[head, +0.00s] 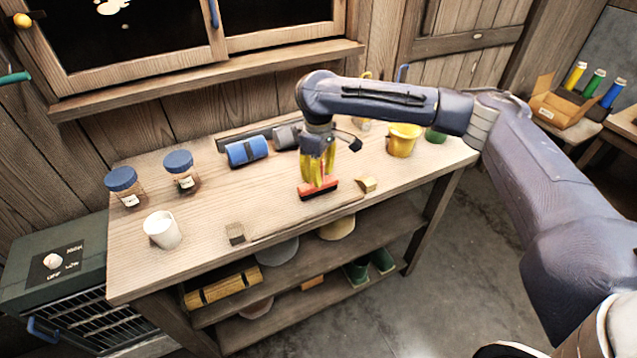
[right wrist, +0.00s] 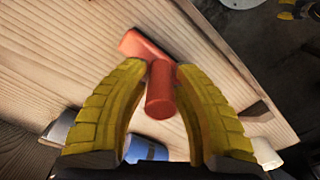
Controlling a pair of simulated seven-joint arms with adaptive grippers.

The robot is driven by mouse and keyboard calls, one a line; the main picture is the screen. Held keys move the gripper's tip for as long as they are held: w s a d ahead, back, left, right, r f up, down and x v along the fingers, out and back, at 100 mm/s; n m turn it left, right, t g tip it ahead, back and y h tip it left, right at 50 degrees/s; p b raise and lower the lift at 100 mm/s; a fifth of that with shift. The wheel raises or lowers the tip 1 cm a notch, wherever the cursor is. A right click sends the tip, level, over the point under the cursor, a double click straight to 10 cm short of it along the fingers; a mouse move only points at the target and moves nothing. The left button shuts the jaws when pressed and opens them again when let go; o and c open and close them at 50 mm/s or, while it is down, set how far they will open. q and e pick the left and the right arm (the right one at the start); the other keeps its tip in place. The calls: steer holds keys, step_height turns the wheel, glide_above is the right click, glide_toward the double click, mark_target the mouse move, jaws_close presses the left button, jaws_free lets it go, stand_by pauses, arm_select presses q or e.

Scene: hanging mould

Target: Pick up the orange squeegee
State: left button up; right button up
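The orange squeegee (head: 318,186) is at the middle of the workbench, near a flat board at its front edge. Its head is red-orange with a dark edge and its handle points up. My right gripper (head: 318,172) comes down from above with yellow fingers around the handle. In the right wrist view, the orange squeegee (right wrist: 160,92) stands between the two fingertips, which appear to touch both sides of it. I cannot tell whether its head rests on the bench or hangs just above. My left gripper is not in view.
A small wooden block (head: 367,184) lies just right of the squeegee. A blue roll (head: 247,151), two blue-lidded jars (head: 180,170), a white cup (head: 162,230) and a yellow bucket (head: 401,141) stand on the workbench (head: 205,215).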

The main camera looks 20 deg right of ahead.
jaws_close()
steer(key=shift+r, duration=0.1)
step_height(320, 180, up, 20)
stand_by(0.8)
steer(key=shift+c, duration=2.1)
jaws_free()
jaws_close()
